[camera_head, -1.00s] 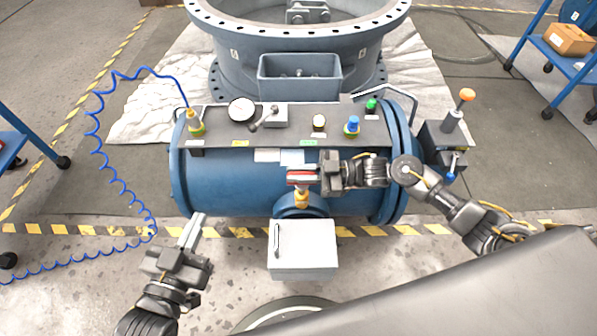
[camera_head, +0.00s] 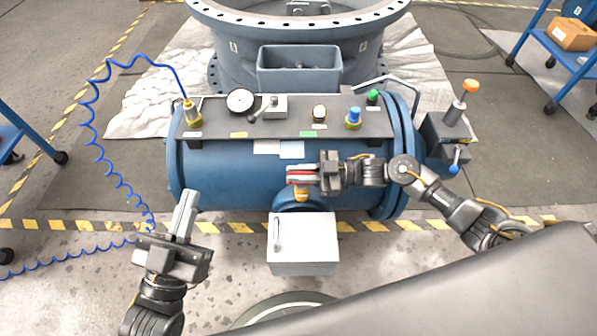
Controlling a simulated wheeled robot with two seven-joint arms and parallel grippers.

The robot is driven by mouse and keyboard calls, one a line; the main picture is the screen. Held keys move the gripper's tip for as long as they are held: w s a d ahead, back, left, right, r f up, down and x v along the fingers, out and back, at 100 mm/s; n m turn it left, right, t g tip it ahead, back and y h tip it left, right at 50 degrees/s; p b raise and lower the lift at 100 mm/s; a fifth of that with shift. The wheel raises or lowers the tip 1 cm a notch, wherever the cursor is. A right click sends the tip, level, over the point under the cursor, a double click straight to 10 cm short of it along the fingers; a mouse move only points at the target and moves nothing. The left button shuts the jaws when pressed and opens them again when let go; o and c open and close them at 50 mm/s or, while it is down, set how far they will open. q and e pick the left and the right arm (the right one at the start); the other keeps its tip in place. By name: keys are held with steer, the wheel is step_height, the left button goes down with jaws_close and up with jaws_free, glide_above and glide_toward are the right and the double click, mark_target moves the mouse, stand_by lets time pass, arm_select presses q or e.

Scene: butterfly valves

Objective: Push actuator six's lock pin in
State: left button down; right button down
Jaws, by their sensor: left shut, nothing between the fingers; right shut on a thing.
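The blue cylindrical actuator (camera_head: 235,178) lies across the middle of the head view. No readable label marks it as number six, and I cannot tell which part is its lock pin. At its right end is a dark grey block (camera_head: 440,140) with an orange-topped lever (camera_head: 464,97) and a small blue-tipped handle (camera_head: 454,165). My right gripper (camera_head: 303,176) is shut on a red-edged handle (camera_head: 298,169) above a brass fitting (camera_head: 301,193) at the cylinder's front. My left gripper (camera_head: 187,203) is shut and empty, in front of the cylinder's left end.
A white box (camera_head: 303,245) stands below the brass fitting. The top panel (camera_head: 220,128) carries a gauge (camera_head: 240,100), knobs and a small lever. A coiled blue hose (camera_head: 90,130) hangs at the left. A large flanged ring (camera_head: 300,25) stands behind. Blue carts stand at both sides.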

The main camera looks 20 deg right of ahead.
steer(key=shift+f, duration=0.2)
steer(key=c, duration=1.5)
jaws_free()
steer(key=shift+w, duration=0.1)
arm_select(q)
steer(key=shift+w+f, duration=0.1)
steer(key=shift+f, duration=0.05)
arm_select(e)
steer(key=shift+d, duration=0.1)
